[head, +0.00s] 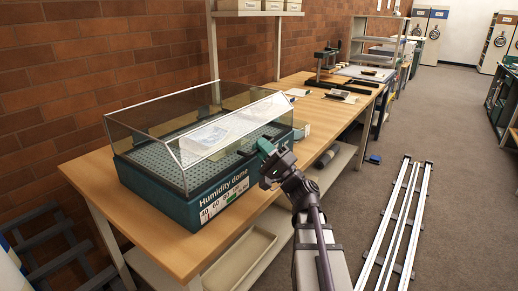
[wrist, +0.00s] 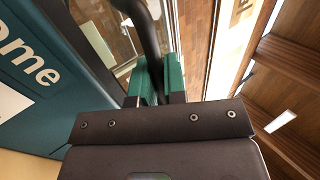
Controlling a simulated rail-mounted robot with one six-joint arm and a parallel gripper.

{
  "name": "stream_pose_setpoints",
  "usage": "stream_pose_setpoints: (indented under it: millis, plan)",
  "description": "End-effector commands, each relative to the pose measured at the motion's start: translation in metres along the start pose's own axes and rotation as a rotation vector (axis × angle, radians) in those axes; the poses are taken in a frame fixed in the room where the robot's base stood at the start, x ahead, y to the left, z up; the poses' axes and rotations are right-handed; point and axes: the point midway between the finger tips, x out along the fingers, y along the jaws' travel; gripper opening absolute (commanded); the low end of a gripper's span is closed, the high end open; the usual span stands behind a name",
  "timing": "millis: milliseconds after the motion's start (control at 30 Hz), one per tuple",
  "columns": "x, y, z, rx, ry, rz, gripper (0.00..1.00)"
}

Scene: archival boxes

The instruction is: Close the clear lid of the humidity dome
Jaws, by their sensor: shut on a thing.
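The humidity dome's teal base (head: 150,192) stands on the wooden bench, with a perforated tray inside. Its clear lid (head: 150,140), edged with pale strips, is down over the base with its front panel sloping to the base's front rim. I cannot tell whether a small gap remains at that rim. My gripper (head: 262,150) is at the dome's front right, near the rim. In the wrist view my gripper's green fingers (wrist: 160,80) are shut on a dark curved handle (wrist: 146,30) in front of the clear panel. The fingers hide part of the handle.
The wooden bench (head: 95,170) runs back along the brick wall, with a dark stand (head: 327,65) and papers farther along. A tray (head: 240,256) lies on the lower shelf. Pale rails (head: 398,220) lie on the floor at right; the carpet around them is mostly clear.

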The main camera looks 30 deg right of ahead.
Motion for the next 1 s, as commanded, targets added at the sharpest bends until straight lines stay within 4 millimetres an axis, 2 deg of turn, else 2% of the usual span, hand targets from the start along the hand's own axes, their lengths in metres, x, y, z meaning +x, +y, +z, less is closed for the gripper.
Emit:
stream_pose_setpoints:
  millis: [400,433,633,867,1000]
  plan:
    - [-0.004,0.005,0.002,-0.003,-0.001,0.01,0.0]
    - [-0.004,0.005,0.002,-0.003,-0.001,0.01,0.15]
    - [-0.004,0.004,0.001,-0.002,-0.001,0.008,0.35]
    - [-0.004,0.003,0.001,-0.002,0.0,0.006,0.36]
    - [-0.018,0.006,0.001,-0.002,0.002,0.006,0.36]
